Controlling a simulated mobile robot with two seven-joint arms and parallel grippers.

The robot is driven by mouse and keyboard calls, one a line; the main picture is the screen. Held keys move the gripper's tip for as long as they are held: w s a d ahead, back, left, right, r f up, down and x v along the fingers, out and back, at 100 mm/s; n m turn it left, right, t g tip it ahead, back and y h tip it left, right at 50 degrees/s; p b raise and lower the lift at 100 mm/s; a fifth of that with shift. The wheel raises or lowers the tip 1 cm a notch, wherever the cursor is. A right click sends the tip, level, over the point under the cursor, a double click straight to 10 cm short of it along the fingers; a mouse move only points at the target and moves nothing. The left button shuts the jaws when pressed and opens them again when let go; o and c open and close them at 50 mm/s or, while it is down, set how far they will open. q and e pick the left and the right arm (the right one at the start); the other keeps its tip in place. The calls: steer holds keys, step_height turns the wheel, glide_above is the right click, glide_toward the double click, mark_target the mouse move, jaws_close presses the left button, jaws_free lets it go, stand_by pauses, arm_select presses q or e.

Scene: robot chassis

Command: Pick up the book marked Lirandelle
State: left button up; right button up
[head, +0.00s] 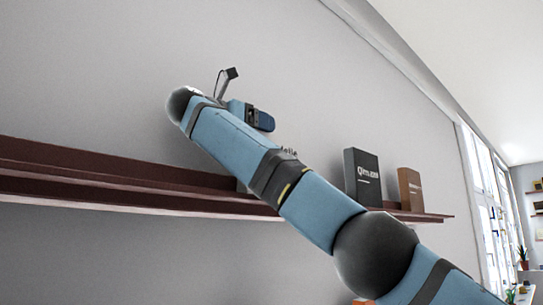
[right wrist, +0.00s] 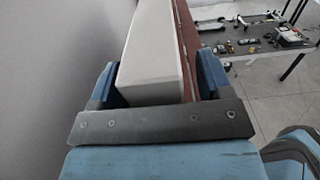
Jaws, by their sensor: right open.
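The pale book with lettering ending in "elle" (head: 289,151) stands on the brown wall shelf (head: 120,183), mostly hidden behind my right arm in the head view. Only the end of its title shows, and its pale cover blends with the wall. My right gripper (head: 259,119) is up by the wall above the shelf. In the right wrist view, my right gripper (right wrist: 157,62) is open, with a finger on each side of a pale, box-shaped book (right wrist: 155,55). Whether the fingers touch it I cannot tell. My left gripper is not in view.
A black book (head: 363,178) and a brown book (head: 410,189) stand farther right on the shelf. The shelf's left part is bare. The wall is close behind. A table with tools (right wrist: 255,40) stands beyond in the right wrist view.

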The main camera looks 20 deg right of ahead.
steer(key=shift+w+d+f, duration=0.15)
steer(key=shift+w+d, duration=0.25)
steer(key=shift+d, duration=0.2)
steer(key=shift+s+a, duration=0.2)
steer(key=shift+a, duration=0.05)
steer(key=shift+c, duration=0.4)
steer(key=shift+a, duration=0.1)
steer(key=c, duration=0.4)
jaws_close()
steer(key=shift+d+r, duration=0.2)
